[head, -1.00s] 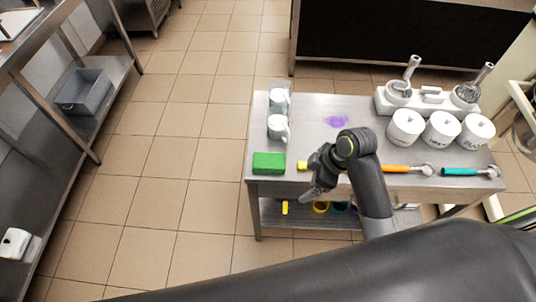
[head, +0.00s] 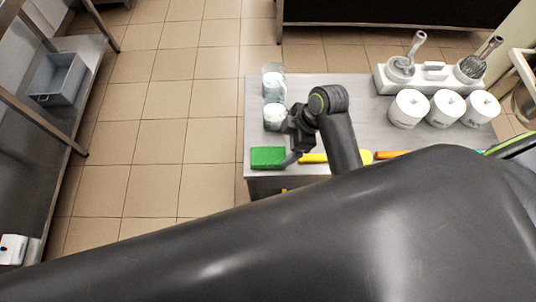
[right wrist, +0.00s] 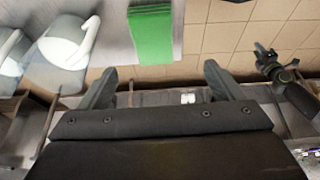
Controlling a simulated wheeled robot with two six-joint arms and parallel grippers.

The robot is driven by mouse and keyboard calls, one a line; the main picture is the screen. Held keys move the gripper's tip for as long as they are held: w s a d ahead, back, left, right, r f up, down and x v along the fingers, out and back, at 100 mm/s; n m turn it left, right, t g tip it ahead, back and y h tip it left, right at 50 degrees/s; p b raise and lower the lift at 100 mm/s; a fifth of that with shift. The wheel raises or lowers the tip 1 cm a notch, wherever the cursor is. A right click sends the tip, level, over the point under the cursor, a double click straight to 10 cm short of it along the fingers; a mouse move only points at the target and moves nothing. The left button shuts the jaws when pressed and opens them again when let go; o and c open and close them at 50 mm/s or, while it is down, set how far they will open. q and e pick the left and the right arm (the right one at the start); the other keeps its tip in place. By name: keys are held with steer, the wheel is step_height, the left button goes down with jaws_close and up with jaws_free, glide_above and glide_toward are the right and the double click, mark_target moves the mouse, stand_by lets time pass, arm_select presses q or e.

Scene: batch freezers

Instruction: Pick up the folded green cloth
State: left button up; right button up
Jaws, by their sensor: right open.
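The folded green cloth (head: 268,157) lies at the near left corner of the steel table (head: 360,98). My right gripper (head: 294,158) is just right of the cloth in the head view, its tips partly hidden. In the right wrist view the right gripper (right wrist: 161,84) has its fingers wide apart with nothing between them. The cloth (right wrist: 151,34) shows there beyond the fingertips, apart from them. A dark jointed part at the right of that view looks like my left gripper (right wrist: 268,58); its jaws are too small to read.
Glass and white mugs (head: 274,116) stand just behind the cloth. White canisters (head: 409,108) and a white holder with utensils (head: 400,72) stand at the table's right. A yellow-handled tool (head: 315,158) lies near the front edge. Open tiled floor lies left of the table.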

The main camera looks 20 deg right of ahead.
mark_target(268, 155)
steer(key=x, duration=0.4)
steer(key=shift+w+a+f, duration=0.1)
steer(key=shift+w+f, duration=0.2)
steer(key=shift+a+f+p, duration=0.2)
steer(key=shift+f+p, duration=0.1)
steer(key=shift+f, duration=0.25)
steer(key=f, duration=0.1)
steer(key=w+a+f+p, duration=0.1)
steer(key=f, duration=0.1)
steer(key=shift+w+a, duration=0.15)
arm_select(q)
steer(key=shift+w+r, duration=0.3)
steer(key=shift+r, duration=0.2)
steer(key=shift+w+r, duration=0.25)
steer(key=shift+r, duration=0.25)
arm_select(e)
steer(key=shift+x, duration=0.8)
steer(key=c, duration=1.1)
steer(key=shift+o, duration=0.2)
steer(key=shift+r, duration=0.1)
arm_select(q)
steer(key=shift+f+b, duration=0.5)
steer(key=shift+f, duration=0.05)
arm_select(e)
step_height(268, 155, up, 10)
